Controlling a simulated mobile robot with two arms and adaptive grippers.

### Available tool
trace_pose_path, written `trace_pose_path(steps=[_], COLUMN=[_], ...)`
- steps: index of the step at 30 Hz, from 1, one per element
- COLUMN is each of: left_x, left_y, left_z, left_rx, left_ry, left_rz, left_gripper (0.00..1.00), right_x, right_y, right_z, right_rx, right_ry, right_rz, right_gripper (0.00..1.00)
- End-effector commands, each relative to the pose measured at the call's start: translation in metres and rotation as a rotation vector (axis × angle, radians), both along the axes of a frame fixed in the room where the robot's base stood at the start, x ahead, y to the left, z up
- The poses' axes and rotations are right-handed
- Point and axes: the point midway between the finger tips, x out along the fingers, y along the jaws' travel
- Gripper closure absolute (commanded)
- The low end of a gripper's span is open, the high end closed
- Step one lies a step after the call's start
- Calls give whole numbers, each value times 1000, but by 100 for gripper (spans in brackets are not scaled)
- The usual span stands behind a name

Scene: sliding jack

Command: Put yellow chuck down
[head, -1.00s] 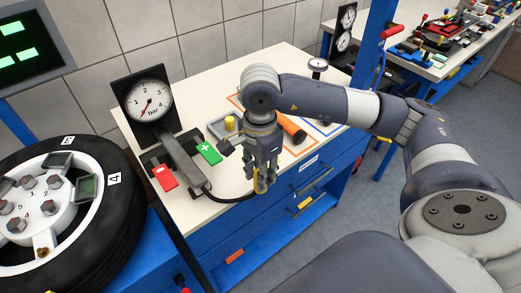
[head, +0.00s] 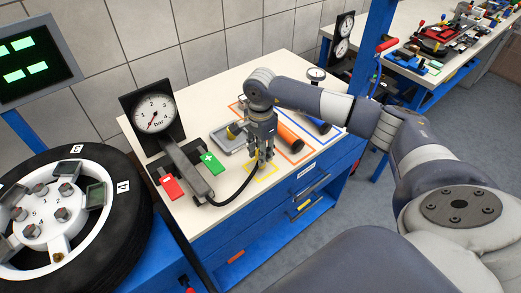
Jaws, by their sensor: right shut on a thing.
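My right gripper (head: 263,153) points down over the white table, fingers closed around the yellow chuck (head: 261,164) at the end of a black hose. Only a small part of the chuck shows between and below the fingers. It is over the yellow outlined square (head: 268,171) near the table's front edge; I cannot tell whether it touches the table. The black hose (head: 238,195) curves from the chuck back to the grey inflator with the pressure gauge (head: 154,112). My left gripper is not in view.
A grey tray (head: 228,140) and orange cylinder (head: 290,137) lie close to the gripper. The wheel (head: 118,215) stands at left.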

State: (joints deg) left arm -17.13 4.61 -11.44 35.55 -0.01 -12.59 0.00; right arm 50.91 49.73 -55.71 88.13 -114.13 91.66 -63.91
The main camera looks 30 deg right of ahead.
Motion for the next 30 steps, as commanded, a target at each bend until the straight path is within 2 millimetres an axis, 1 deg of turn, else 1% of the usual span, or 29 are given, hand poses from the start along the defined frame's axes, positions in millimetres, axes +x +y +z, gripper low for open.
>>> trace_pose_path(steps=[1, 3, 10, 14, 15, 17, 18, 26, 30], left_x=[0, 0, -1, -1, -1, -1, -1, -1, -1], left_y=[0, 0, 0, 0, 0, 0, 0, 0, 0], left_z=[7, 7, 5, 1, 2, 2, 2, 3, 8], left_rx=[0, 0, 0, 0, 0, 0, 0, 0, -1], left_ry=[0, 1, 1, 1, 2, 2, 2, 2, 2], left_rz=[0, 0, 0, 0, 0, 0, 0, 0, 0], left_gripper=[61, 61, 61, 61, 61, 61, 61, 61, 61], right_x=[0, 0, 1, 1, 0, 0, 0, 0, 0], right_y=[1, 0, 0, 0, 0, 0, 0, 0, 0], right_z=[-2, -8, -10, -14, -13, -12, -12, -12, -7], right_rx=[2, 1, 0, 0, 0, 0, 0, 0, 0], right_ry=[1, -1, -3, -3, -3, -3, -2, -2, -2], right_rz=[0, -1, -1, 0, 0, 0, 0, -1, -1], right_gripper=[100, 100, 100, 100, 69, 55, 53, 53, 53])
